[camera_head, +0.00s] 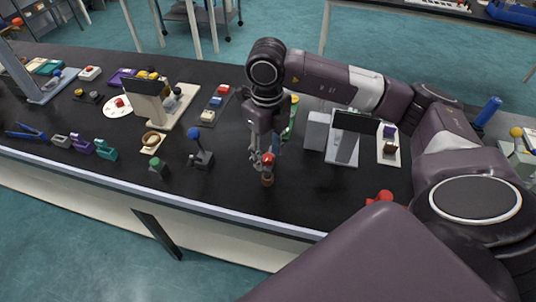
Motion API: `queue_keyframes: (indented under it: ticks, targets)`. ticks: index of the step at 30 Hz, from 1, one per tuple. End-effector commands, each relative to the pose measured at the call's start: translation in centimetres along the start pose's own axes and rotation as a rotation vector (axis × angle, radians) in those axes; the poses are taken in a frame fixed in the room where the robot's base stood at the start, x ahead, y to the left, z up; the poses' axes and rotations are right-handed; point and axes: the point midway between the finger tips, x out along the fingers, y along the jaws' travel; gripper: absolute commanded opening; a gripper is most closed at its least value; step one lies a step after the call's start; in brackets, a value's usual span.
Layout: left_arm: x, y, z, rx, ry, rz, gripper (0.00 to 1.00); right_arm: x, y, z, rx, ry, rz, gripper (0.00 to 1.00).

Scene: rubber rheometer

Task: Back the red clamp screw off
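A small upright fixture with a red screw head (268,159) on top and a brownish lower part (267,179) stands near the front edge of the black bench. I take the red head to be the clamp screw. My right gripper (262,160) points down from above and is right at the red head, with its finger parts beside it and partly covering it. Whether the fingers touch or grip the head is too small to tell. My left gripper is not in view.
A blue-knobbed lever (196,143) and a green-topped knob (157,168) stand left of the fixture. A grey instrument with a dark screen (355,123) stands to the right. Another red object (380,196) lies near my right arm. The bench front edge (200,203) is close.

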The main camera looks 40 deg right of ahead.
Motion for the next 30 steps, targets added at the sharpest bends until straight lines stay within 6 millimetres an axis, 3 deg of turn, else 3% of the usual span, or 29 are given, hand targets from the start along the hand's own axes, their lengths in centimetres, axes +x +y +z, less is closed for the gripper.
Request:
queue_keyframes:
  ticks: [1,11,16,22,30]
  targets:
    - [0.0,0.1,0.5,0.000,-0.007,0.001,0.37,0.0,0.0,0.0,0.000,0.000,0.000,0.37]
    - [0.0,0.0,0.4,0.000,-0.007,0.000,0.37,0.0,0.0,0.0,0.000,0.000,0.000,0.01]
    - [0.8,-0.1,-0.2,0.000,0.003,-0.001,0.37,0.2,0.0,0.1,-0.060,-0.002,0.000,0.00]
    - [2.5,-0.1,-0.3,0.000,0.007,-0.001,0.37,0.3,0.0,0.1,-0.292,-0.003,-0.001,0.00]
    - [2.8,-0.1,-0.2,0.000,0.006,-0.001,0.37,0.0,0.0,0.0,-0.405,0.000,0.000,0.00]
